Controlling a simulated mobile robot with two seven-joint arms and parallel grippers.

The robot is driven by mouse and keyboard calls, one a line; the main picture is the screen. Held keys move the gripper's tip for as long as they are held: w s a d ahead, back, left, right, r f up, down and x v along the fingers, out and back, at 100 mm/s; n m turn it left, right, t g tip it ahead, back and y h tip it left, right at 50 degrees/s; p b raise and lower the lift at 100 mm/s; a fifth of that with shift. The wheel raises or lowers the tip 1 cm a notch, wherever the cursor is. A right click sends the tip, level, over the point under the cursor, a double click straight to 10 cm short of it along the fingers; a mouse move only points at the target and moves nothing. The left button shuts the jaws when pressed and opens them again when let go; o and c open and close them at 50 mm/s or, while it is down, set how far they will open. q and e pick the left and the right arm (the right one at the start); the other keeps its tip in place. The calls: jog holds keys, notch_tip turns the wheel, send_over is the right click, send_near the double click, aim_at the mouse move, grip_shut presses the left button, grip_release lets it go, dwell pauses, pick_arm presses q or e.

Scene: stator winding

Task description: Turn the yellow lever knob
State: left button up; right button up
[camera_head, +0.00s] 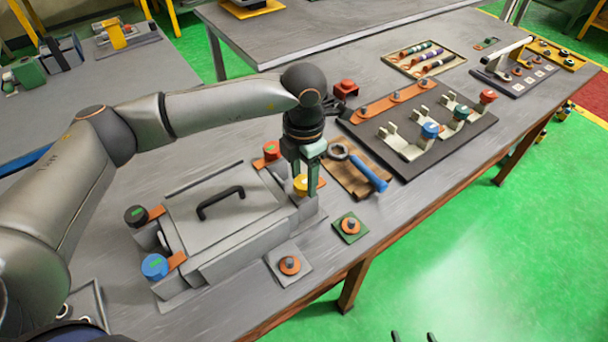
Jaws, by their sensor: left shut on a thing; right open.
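The yellow lever knob (301,187) sits at the right corner of a grey box-like fixture (215,225) with a black handle on its lid. My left gripper (305,186) points down from above, its fingers on either side of the yellow knob and shut on it. The fingers hide part of the knob. My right gripper (413,337) shows only as two dark fingertips, apart and empty, at the bottom edge over the green floor.
A blue-handled wrench (366,174) lies on a wooden block close right of the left gripper. Small plates with orange rings (350,226) lie in front. A dark board with coloured knobs (425,125) stands farther right. The table's front edge is near.

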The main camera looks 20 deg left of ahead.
pick_arm(q)
grip_shut()
